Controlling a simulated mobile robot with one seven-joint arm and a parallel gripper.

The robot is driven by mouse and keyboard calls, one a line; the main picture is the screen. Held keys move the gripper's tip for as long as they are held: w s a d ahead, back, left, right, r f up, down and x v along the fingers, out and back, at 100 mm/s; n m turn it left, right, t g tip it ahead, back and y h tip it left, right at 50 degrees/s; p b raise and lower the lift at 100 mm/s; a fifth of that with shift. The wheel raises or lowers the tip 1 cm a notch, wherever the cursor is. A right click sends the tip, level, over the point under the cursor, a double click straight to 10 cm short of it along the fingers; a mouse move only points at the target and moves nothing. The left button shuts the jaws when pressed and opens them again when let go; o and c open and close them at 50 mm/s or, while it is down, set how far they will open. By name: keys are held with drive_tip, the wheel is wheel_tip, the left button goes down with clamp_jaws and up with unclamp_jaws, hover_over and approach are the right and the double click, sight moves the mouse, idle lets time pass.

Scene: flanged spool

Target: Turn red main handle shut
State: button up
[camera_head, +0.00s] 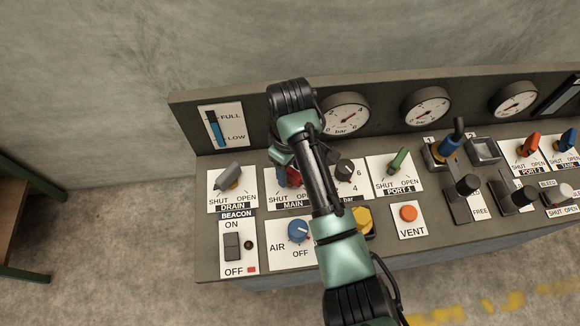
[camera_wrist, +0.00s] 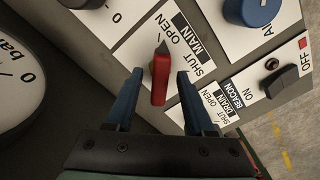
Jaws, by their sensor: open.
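The red main handle (camera_wrist: 159,78) stands on the white MAIN plate, in the middle of the wrist view. Its narrow end points up in that view, toward the word OPEN. My gripper (camera_wrist: 160,73) is open, with one blue finger on either side of the handle. Gaps show between handle and fingers, and I see no clear contact. In the head view only a small part of the red handle (camera_head: 294,178) shows beside my arm. The MAIN plate (camera_head: 273,200) is partly covered by the arm there, and my fingers are mostly hidden.
The grey DRAIN handle (camera_head: 229,177) is to the left and a black knob (camera_head: 343,169) to the right. A blue AIR knob (camera_head: 299,231) and a yellow knob (camera_head: 362,221) sit in front. A gauge (camera_head: 344,114) stands behind on the raised back panel.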

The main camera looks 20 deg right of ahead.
clamp_jaws()
drive_tip(key=shift+r+p, duration=0.1)
drive_tip(key=shift+p, duration=0.25)
drive_tip(key=m+p, duration=0.2)
drive_tip(key=m, duration=0.1)
drive_tip(key=shift+a+r+p, duration=0.1)
drive_tip(key=shift+p, duration=0.25)
drive_tip(key=m+p, duration=0.3)
drive_tip(key=m, duration=0.2)
drive_tip(key=shift+m+p, duration=0.3)
drive_tip(key=m+p, duration=0.1)
drive_tip(key=m, duration=0.3)
drive_tip(key=shift+p, duration=0.4)
drive_tip(key=shift+m+p, duration=0.6)
drive_tip(key=shift+m, duration=2.1)
drive_tip(key=shift+w, duration=0.1)
